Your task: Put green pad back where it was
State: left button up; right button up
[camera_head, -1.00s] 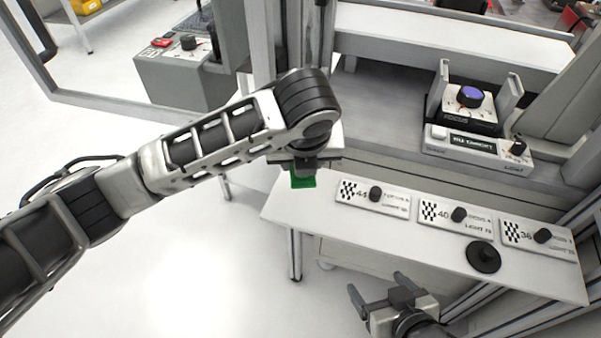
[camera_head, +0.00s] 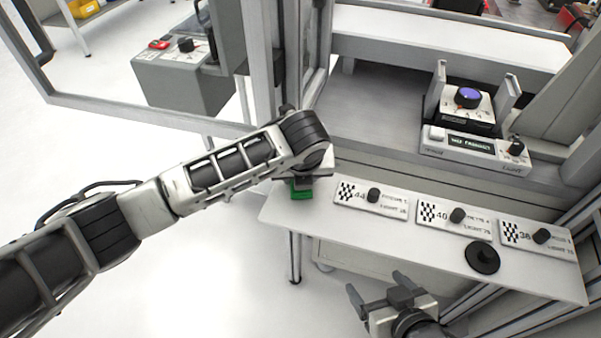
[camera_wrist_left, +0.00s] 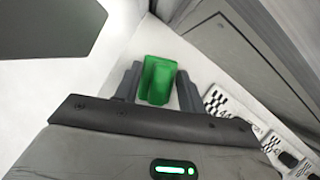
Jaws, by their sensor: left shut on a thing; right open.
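The green pad (camera_head: 301,192) shows below my left gripper (camera_head: 305,183), over the left end of the white shelf (camera_head: 330,222). In the left wrist view the green pad (camera_wrist_left: 158,80) sits between the two dark fingers of my left gripper (camera_wrist_left: 157,84), which is shut on it. I cannot tell whether the pad touches the shelf. My left wrist hides part of the pad in the head view. My right gripper (camera_head: 378,296) is open and empty, in front of the shelf's near edge.
Three white checkered plates with black knobs (camera_head: 371,199) (camera_head: 457,215) (camera_head: 540,236) lie along the shelf. A round black disc (camera_head: 482,258) lies near its front edge. Behind stands a device with a purple-topped knob (camera_head: 467,97). A grey frame post (camera_head: 264,70) rises behind the left arm.

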pick_arm(q)
jog(key=o, duration=0.9)
jog(key=shift+f, duration=0.1)
jog(key=shift+o, duration=0.2)
jog(key=v, duration=1.2)
jog(key=shift+p, duration=0.4)
